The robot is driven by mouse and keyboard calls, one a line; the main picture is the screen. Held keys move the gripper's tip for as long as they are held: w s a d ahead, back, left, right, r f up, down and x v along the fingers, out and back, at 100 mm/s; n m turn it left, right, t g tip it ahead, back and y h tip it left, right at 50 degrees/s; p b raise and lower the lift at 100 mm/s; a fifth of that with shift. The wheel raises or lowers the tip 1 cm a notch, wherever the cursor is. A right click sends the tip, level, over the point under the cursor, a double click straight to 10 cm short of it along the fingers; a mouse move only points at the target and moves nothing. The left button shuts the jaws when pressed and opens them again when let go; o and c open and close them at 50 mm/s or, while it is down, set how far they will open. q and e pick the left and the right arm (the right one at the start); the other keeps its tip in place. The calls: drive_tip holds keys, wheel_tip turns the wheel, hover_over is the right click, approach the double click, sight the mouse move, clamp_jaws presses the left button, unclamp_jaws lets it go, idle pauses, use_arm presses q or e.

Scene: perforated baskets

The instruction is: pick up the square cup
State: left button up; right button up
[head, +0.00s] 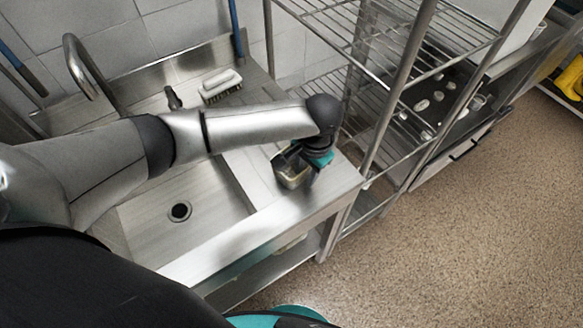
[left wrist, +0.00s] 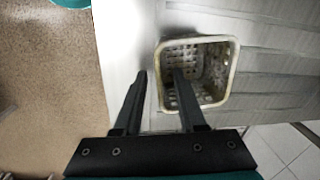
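The square cup (left wrist: 231,66) is a pale perforated basket with a square rim, seen from above in the left wrist view. In the head view the cup (head: 292,180) stands on the steel counter at the right end of the sink. My left gripper (left wrist: 160,76) is open at the cup's near left side. One finger reaches over the opening and the other is outside the wall, with the rim between them. A gap shows between the outer finger and the wall. In the head view my left gripper (head: 294,156) partly hides the cup. My right gripper is out of view.
A white brush (head: 221,82) lies behind my left arm on the counter. The sink basin (head: 180,235) is left of the cup and a tap (head: 82,65) rises at the back left. A wire shelf rack (head: 375,90) stands close on the right. Open floor lies beyond.

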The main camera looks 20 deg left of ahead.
use_arm(q)
clamp_jaws()
idle(0.6)
